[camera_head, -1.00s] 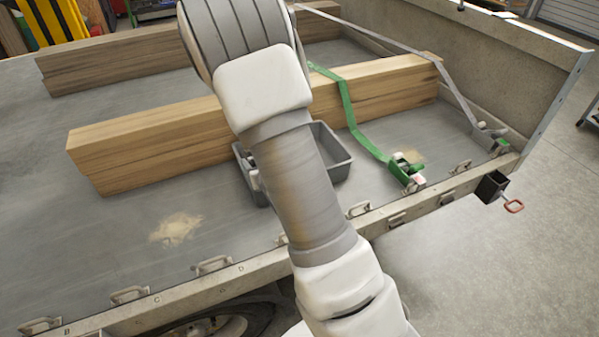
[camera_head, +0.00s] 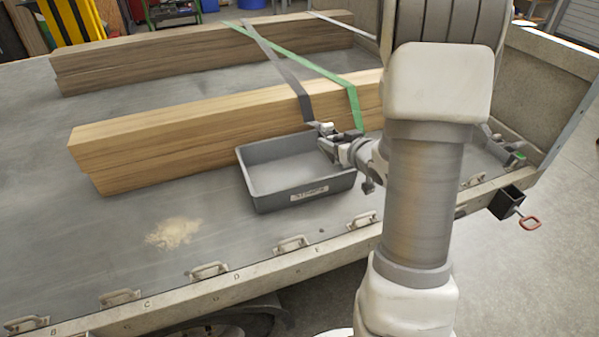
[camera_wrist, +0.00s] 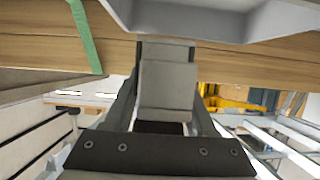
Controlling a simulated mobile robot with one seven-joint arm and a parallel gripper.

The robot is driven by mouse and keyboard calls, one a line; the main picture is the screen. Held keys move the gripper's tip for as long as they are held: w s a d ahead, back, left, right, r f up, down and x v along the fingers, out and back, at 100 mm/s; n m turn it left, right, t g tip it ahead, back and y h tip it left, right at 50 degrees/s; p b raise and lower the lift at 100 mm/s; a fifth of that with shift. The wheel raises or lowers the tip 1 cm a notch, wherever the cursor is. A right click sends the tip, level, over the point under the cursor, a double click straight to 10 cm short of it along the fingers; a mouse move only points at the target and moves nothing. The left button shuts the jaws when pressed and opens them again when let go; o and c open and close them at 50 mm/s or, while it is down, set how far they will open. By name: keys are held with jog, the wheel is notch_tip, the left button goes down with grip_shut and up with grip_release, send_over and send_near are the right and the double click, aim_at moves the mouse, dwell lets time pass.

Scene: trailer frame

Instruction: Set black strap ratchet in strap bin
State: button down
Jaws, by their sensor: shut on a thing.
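My gripper (camera_head: 326,136) is at the right rear rim of the grey strap bin (camera_head: 262,196). It is shut on the black strap ratchet (camera_head: 323,127), which is small and partly hidden by the fingers in the head view. In the wrist view the dark grey ratchet (camera_wrist: 166,85) fills the space between the fingers. The black strap (camera_head: 285,72) runs from the ratchet back over the timber. The bin is empty where I see inside, with a white label on its front. Its wall shows at the top of the wrist view (camera_wrist: 190,20).
A timber stack (camera_head: 200,145) lies just behind the bin, another (camera_head: 200,58) farther back. Metal lashing rings (camera_head: 208,270) line the bed's near edge.

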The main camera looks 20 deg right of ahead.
jog(key=w+a+f+b, duration=0.1)
jog(key=w+a+f, duration=0.1)
jog(key=f, duration=0.1)
jog(key=w+a+f+b, duration=0.1)
jog(key=w+a+f, duration=0.1)
jog(key=w+f, duration=0.1)
jog(key=w+a+f+b, duration=0.2)
jog(key=w+a+f, duration=0.1)
jog(key=f, duration=0.1)
jog(key=shift+w+f, duration=0.25)
jog(key=shift+f, duration=0.05)
jog(key=shift+d+r, duration=0.1)
jog(key=shift+f+b, duration=0.45)
jog(key=shift+b, duration=0.1)
jog(key=shift+f, duration=0.2)
jog(key=shift+c, duration=1.1)
grip_release()
